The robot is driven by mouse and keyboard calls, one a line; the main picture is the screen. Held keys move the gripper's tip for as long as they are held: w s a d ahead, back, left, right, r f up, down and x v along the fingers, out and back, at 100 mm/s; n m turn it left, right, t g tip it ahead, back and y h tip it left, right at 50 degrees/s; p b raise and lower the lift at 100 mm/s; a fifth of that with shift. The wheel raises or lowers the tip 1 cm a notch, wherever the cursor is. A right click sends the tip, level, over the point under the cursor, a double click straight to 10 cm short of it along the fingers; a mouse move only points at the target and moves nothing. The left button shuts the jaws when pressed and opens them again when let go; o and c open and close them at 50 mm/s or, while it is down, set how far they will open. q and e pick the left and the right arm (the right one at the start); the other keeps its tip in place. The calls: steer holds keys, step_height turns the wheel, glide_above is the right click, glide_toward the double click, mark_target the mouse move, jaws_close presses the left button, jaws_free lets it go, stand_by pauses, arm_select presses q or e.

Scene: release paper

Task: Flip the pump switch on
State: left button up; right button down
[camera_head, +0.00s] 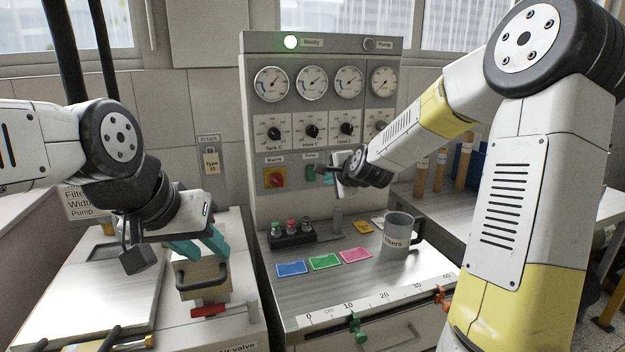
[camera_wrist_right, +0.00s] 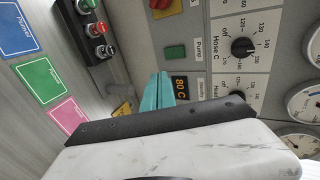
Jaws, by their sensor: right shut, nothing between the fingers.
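The pump switch is a green rocker (camera_head: 311,173) on the grey panel, right of the red and yellow mains knob (camera_head: 275,177). In the right wrist view the green switch (camera_wrist_right: 175,52) sits beside its "Pump" label. My right gripper (camera_wrist_right: 160,82) is shut and empty, with its teal fingertips just short of the switch in that view; I cannot tell whether they touch. The Pump lamp (camera_head: 369,44) is grey; the Ready lamp (camera_head: 291,42) glows green.
Below the panel stand a rack of colored buttons (camera_head: 291,233), a grey mug (camera_head: 398,235) and blue, green and pink cards (camera_head: 325,261). A ruler (camera_head: 370,301) runs along the bench's front edge. An orange "80 C" display (camera_wrist_right: 181,88) is beside my right fingers.

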mark_target(312, 178)
steer(key=shift+s+f+t, duration=0.15)
steer(key=shift+s+t, duration=0.15)
stand_by(0.4)
steer(key=x, duration=0.8)
steer(key=r+x, duration=0.1)
steer(key=x, duration=0.3)
steer(key=shift+w+a+f, duration=0.2)
steer(key=shift+w+a, duration=0.1)
steer(key=shift+w, duration=0.2)
steer(key=shift+w+a+f, duration=0.1)
steer(key=shift+w, duration=0.45)
steer(key=shift+w, duration=0.15)
